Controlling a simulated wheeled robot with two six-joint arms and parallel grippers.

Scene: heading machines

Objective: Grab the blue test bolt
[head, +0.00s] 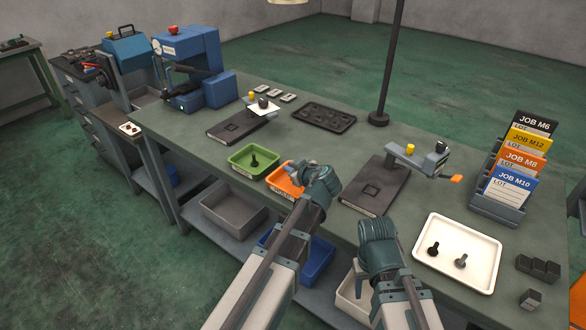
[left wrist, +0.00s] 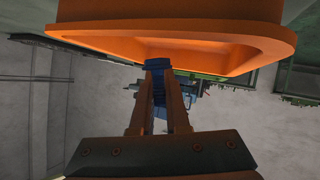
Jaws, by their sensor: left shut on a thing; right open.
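My left gripper (head: 296,172) is over the orange tray (head: 276,181) on the bench in the head view. In the left wrist view its two fingers (left wrist: 158,88) are shut on a small dark blue thing, the blue test bolt (left wrist: 158,64), held between the tips. The orange tray (left wrist: 190,48) fills the upper part of that view, close to the fingertips. In the head view the bolt is hidden by the gripper. My right gripper (head: 373,226) is empty at the front edge of the bench; its fingers are hardly visible.
A green tray (head: 236,163) with a dark bolt stands left of the orange one. A white tray (head: 425,265) with two bolts lies at the right, near the job card rack (head: 490,208). Gauge stands (head: 396,200) and a dark tray (head: 300,116) are behind.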

